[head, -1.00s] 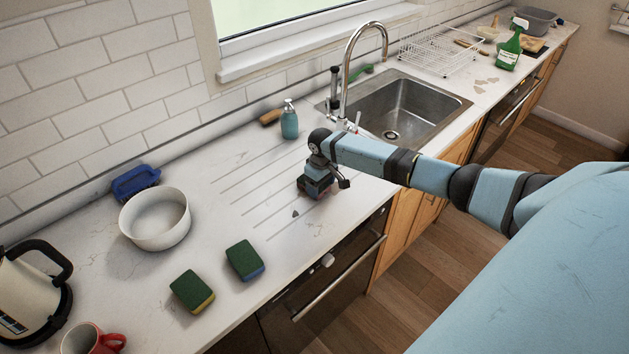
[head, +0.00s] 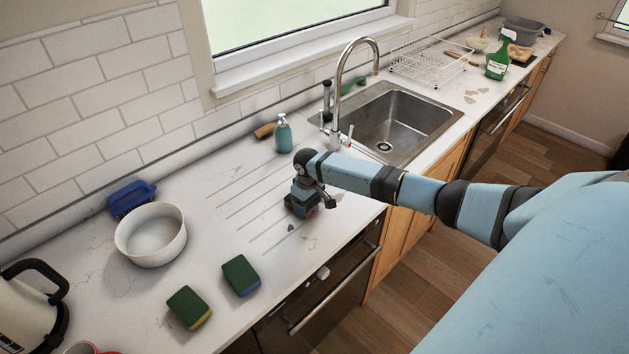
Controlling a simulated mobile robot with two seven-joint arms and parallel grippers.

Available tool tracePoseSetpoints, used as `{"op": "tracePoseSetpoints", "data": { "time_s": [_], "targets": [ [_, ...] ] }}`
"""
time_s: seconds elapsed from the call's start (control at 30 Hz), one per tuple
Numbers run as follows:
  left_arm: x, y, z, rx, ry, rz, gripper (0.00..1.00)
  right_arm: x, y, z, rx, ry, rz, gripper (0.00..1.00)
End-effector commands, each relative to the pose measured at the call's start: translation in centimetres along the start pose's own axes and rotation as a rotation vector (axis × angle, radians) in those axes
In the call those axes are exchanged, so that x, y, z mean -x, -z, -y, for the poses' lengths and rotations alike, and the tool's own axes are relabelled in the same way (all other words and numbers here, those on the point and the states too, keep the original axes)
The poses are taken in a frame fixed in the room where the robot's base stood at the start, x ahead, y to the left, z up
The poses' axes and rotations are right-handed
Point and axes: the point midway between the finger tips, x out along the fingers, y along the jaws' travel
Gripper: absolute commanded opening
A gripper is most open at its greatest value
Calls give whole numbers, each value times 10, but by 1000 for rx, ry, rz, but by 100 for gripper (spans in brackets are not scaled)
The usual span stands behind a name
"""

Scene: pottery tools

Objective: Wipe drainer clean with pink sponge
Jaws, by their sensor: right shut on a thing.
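The drainer (head: 236,215) is the grooved stretch of pale worktop left of the sink. Small dark specks and stains (head: 290,227) lie on it near the front edge. My right gripper (head: 300,203) points down at the right front part of the drainer. It is shut on a sponge (head: 311,212), mostly hidden by the gripper, with a reddish-pink edge showing low by the surface. Whether the sponge touches the drainer cannot be told for sure. My left gripper is not in view.
A blue soap bottle (head: 283,133) stands behind the drainer, beside a wooden-handled brush (head: 264,131). The sink (head: 398,120) and tap are to the right. A white bowl (head: 150,235), a blue brush (head: 132,199) and two green-topped sponges (head: 240,275) (head: 188,307) lie left.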

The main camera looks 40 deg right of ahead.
Motion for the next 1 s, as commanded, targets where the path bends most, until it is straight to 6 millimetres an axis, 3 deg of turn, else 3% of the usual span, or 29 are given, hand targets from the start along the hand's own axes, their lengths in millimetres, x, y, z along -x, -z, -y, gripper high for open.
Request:
{"op": "tracePoseSetpoints", "data": {
  "time_s": [0.2,0.63,1.0],
  "targets": [
    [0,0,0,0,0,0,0,-2,1,21,2,4,2,60],
    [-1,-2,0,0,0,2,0,-1,1,23,2,4,1,60],
    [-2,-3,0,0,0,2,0,-1,-1,-7,-1,1,1,60]
  ]
}}
